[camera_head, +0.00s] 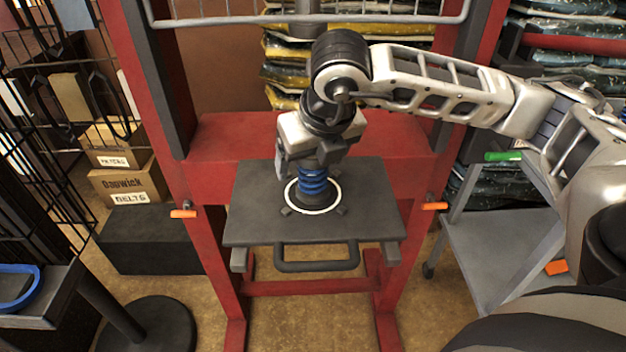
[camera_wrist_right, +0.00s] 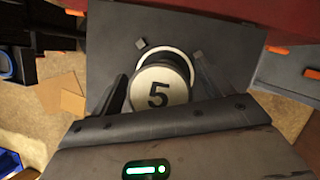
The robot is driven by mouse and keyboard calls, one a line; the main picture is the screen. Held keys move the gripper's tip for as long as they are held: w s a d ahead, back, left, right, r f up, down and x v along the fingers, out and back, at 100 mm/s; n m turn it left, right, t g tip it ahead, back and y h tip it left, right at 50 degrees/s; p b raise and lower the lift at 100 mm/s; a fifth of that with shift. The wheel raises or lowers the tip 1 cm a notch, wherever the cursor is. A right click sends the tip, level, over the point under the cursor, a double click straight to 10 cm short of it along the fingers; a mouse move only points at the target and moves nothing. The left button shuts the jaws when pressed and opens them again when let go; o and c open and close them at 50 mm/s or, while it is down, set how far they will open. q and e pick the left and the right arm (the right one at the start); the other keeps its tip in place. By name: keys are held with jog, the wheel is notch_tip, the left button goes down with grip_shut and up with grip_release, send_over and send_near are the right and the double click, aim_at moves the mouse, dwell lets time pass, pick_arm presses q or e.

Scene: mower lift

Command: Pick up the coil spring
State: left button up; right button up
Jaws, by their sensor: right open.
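The coil spring (camera_head: 313,182) is blue and stands upright on a dark plate (camera_head: 250,215), inside a white ring. In the right wrist view a pale round cap marked "5" (camera_wrist_right: 159,88) faces the camera and hides the coils below it. My right gripper (camera_head: 302,162) is directly above the spring, pointing down, and hides its upper part in the head view. Its fingers are open, one on each side of the cap in the wrist view. I cannot tell whether they touch it. My left gripper is not in view.
The plate sits in a red press frame (camera_head: 220,145) with uprights on both sides and a wire guard (camera_head: 310,18) above. A grey cart (camera_head: 490,240) stands at the right. Boxes (camera_head: 125,185) and a black wire rack (camera_head: 35,150) stand at the left.

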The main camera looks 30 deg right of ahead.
jog(key=shift+f, duration=0.25)
jog(key=shift+w+r, duration=0.1)
jog(key=c, duration=1.4)
